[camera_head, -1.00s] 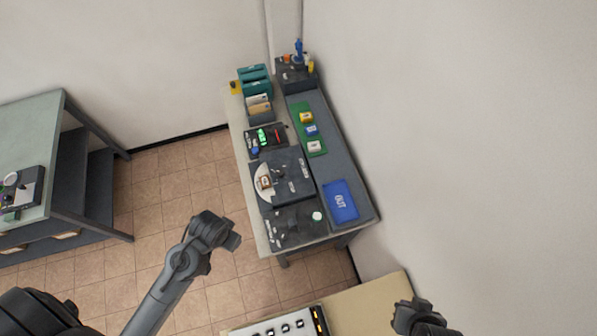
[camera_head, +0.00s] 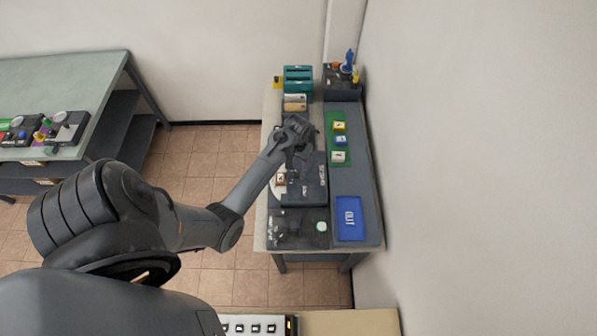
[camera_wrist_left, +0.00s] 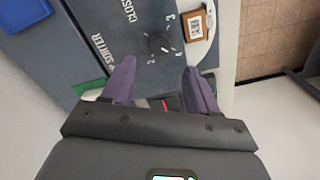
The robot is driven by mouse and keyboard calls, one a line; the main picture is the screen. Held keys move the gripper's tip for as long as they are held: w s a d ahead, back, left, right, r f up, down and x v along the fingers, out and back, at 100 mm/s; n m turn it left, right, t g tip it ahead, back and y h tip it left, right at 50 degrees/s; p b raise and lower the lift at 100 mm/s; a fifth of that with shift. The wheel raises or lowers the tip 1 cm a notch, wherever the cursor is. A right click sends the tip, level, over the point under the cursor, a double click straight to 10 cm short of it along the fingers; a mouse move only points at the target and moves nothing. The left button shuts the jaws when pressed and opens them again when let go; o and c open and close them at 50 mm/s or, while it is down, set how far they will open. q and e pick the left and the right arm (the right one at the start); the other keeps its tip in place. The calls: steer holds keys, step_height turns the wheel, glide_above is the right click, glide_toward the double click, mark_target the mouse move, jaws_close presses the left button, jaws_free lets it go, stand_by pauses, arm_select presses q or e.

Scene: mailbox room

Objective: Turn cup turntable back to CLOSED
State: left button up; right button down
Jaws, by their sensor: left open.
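The white turntable disc (camera_head: 274,190) juts from the left side of a dark sorter box (camera_head: 318,185), partly hidden by my left arm. A small wood-framed piece with a printed label (camera_head: 281,179) sits on it; it also shows in the left wrist view (camera_wrist_left: 195,25). My left gripper (camera_head: 292,165) hangs over the sorter's far-left part. Its purple fingers (camera_wrist_left: 157,75) are open, spread below the knob in the picture, with nothing between them. My right gripper is not in view.
A blue OUT tray (camera_head: 350,218) lies at the bench's near right. A green strip (camera_head: 339,142) with small coloured blocks is right of the sorter. Teal holders (camera_head: 298,78) stand at the far end. A dark panel with a pale round part (camera_head: 297,229) lies in front.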

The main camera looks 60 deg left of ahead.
mark_target(297, 172)
arm_select(q)
step_height(297, 172, down, 8)
steer(key=shift+f, duration=0.25)
steer(key=shift+c, duration=0.2)
jaws_close()
stand_by(0.4)
